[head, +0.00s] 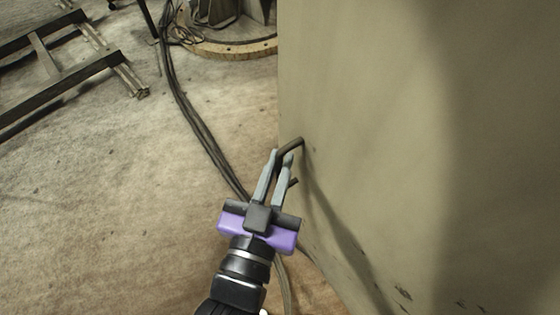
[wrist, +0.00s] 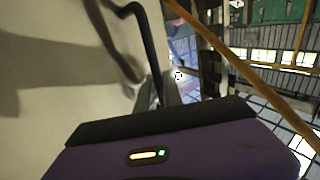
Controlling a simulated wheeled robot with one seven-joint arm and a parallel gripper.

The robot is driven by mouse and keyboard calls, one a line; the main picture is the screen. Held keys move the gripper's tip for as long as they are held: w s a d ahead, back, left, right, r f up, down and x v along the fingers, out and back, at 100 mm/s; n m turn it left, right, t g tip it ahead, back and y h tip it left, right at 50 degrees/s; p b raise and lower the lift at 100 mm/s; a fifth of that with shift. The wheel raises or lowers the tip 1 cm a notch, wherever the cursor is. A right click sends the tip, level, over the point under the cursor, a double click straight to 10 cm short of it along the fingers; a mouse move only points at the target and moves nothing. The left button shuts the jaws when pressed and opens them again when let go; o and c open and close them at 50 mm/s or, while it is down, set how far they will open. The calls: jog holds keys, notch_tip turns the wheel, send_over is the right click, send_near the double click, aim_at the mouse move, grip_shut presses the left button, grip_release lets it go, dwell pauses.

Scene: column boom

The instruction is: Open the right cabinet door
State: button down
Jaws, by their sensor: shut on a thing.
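The cabinet door (head: 380,120) is a large plain beige-grey panel that fills the right side of the head view. A dark bent bar handle (head: 291,144) stands out from it near its left edge. My gripper (head: 281,156), with grey fingers on a purple and black body, is shut on the handle. In the wrist view the handle (wrist: 146,40) runs down between the fingers, and the door surface (wrist: 60,60) lies to the left. The fingertips are partly hidden there by the gripper body. I cannot tell whether the door stands ajar.
Dark cables (head: 190,120) run along the floor left of the door and pass near my gripper. A metal frame (head: 60,70) lies at the upper left, and a round base (head: 235,47) stands at the back. The floor (head: 90,200) at left is mostly clear.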

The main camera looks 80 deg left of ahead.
jog(key=c, duration=1.8)
grip_release()
jog(key=b+v, duration=0.2)
jog(key=v, duration=0.6)
jog(key=shift+f, duration=0.1)
jog(key=shift+w+a, duration=0.1)
